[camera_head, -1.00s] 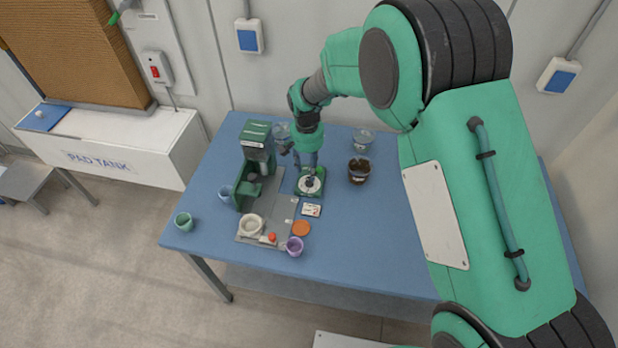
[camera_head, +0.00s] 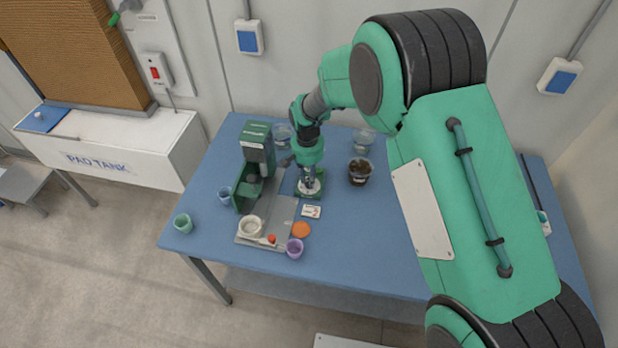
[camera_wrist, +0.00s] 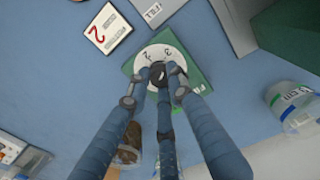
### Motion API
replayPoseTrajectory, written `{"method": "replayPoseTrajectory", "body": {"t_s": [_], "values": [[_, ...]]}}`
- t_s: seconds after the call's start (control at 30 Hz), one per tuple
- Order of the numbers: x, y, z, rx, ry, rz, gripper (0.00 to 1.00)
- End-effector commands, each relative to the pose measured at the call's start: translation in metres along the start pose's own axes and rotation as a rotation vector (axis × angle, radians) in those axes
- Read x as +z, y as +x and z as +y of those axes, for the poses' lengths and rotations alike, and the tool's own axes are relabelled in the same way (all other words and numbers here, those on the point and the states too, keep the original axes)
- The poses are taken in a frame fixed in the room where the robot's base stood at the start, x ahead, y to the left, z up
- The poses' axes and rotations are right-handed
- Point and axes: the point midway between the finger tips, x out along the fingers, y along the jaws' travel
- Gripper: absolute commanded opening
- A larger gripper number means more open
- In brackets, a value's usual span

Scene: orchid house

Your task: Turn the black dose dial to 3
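The black dose dial (camera_wrist: 157,76) is a small round knob at the centre of a white numbered disc (camera_wrist: 153,50) on a green base (camera_wrist: 197,75). In the head view the green base (camera_head: 319,193) stands on the blue table. My gripper (camera_wrist: 158,72) points down over the dial, with one fingertip on each side of the knob and a third finger below them in the wrist view. The fingertips are very close to the knob; whether they press on it is unclear. Numerals show on the disc's far side; the dial's setting is not readable. In the head view my gripper (camera_head: 308,186) partly hides the dial.
A card marked 2 (camera_wrist: 108,28) lies beside the base. A green machine (camera_head: 257,140) stands left on a grey mat (camera_head: 283,212). A dark-filled cup (camera_head: 360,172) is close on the right, and clear cups (camera_head: 363,140) stand behind.

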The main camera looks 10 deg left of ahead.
Motion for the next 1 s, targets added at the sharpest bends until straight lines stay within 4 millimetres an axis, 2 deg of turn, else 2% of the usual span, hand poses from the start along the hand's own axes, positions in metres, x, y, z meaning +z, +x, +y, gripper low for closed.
{"method": "replayPoseTrajectory", "body": {"t_s": [0.67, 0.7, 0.77, 0.8, 1.0], "values": [[-0.0008, -0.0005, -0.0001, -0.001, -0.088, 0.004, 0.00], [-0.0008, -0.0005, -0.0001, -0.001, -0.088, 0.004, 0.24], [-0.0008, -0.0005, -0.0001, -0.001, -0.088, 0.004, 0.36], [-0.0008, -0.0005, -0.0001, -0.001, -0.088, 0.004, 0.39], [-0.0004, -0.0003, 0.0000, 0.000, -0.088, 0.003, 0.39]]}}
